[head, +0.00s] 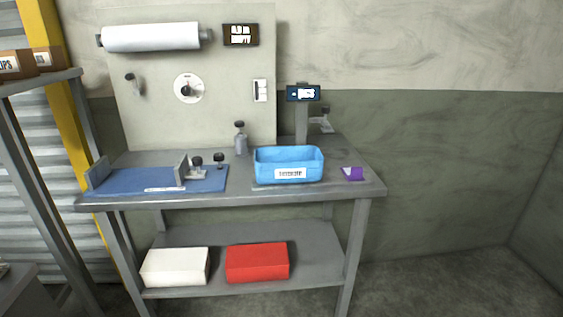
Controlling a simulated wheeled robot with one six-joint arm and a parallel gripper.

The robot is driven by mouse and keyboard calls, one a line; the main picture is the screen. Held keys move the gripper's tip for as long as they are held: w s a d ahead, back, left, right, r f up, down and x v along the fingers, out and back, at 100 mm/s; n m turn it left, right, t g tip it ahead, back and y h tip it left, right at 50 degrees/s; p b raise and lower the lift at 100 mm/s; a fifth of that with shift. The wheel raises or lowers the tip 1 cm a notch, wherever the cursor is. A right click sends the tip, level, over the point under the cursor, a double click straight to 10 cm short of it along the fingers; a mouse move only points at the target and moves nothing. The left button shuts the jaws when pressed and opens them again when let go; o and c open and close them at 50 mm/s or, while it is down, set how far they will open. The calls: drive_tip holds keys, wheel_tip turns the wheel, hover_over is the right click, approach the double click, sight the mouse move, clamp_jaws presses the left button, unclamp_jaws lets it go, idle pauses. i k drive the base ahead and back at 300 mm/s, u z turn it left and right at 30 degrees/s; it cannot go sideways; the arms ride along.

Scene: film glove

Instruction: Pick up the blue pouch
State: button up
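No clearly blue pouch shows in the head view. A small purple item (355,174) with a pale patch lies near the right end of the grey workbench (240,197). It may be a pouch, but it is too small to tell. A light blue bin (288,178) with a white label stands just left of it, apart from it. The bin's inside is mostly hidden by its front wall. My gripper is not in view.
A blue board with a clamp fixture (150,182) covers the bench's left part. A bottle (240,138) and a small display on a post (303,93) stand behind. White (175,267) and red (257,263) boxes sit on the lower shelf. A rack stands left; floor at right is clear.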

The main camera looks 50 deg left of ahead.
sight(300, 163)
drive_tip(key=u, duration=0.6)
drive_tip(key=i, duration=0.85)
drive_tip(key=u, duration=0.85)
